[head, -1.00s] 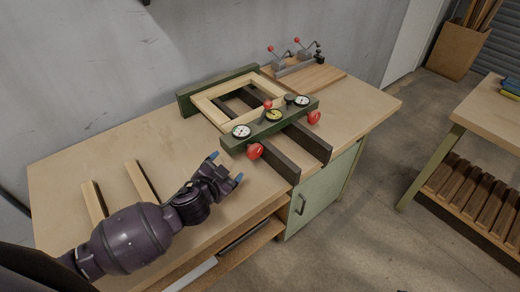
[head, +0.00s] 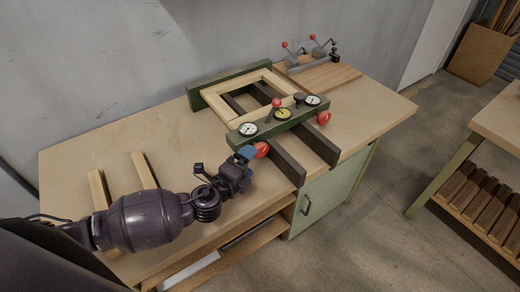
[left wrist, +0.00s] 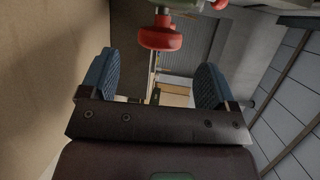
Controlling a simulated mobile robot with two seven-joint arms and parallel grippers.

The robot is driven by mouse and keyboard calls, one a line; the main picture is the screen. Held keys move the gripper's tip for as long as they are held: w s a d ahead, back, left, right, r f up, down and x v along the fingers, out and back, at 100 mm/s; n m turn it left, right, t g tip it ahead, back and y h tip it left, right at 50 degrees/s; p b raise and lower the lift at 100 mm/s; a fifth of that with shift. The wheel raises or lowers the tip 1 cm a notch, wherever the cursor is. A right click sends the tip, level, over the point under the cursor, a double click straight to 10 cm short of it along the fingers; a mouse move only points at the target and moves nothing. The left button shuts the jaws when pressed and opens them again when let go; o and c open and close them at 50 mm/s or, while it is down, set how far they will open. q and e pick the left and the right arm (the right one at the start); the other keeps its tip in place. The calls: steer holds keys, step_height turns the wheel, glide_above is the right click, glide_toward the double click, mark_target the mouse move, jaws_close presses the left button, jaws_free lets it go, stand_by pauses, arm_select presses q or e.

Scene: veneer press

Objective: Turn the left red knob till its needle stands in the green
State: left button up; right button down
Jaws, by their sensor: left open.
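The left red knob (head: 262,149) sits on the front of the green press bar (head: 275,124), below the left white dial (head: 248,129). The needle's place on that dial is too small to tell. My left gripper (head: 247,156) is open just left of the knob in the head view and hides part of it. In the left wrist view the red knob (left wrist: 160,36) lies ahead, between and just beyond the two blue fingertips (left wrist: 157,82); I see no contact. The right red knob (head: 323,118) is at the bar's other end. My right gripper is not in view.
A light wood frame (head: 212,98) lies in the press, with dark rails (head: 287,165) jutting past the bench edge. A yellow dial (head: 283,113) and another white dial (head: 312,100) sit on the bar. Two wood strips (head: 99,188) lie at left.

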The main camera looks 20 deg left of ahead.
arm_select(q)
steer(key=x, duration=0.6)
steer(key=shift+w+d, duration=0.15)
steer(key=shift+w, duration=0.15)
steer(key=c, duration=0.9)
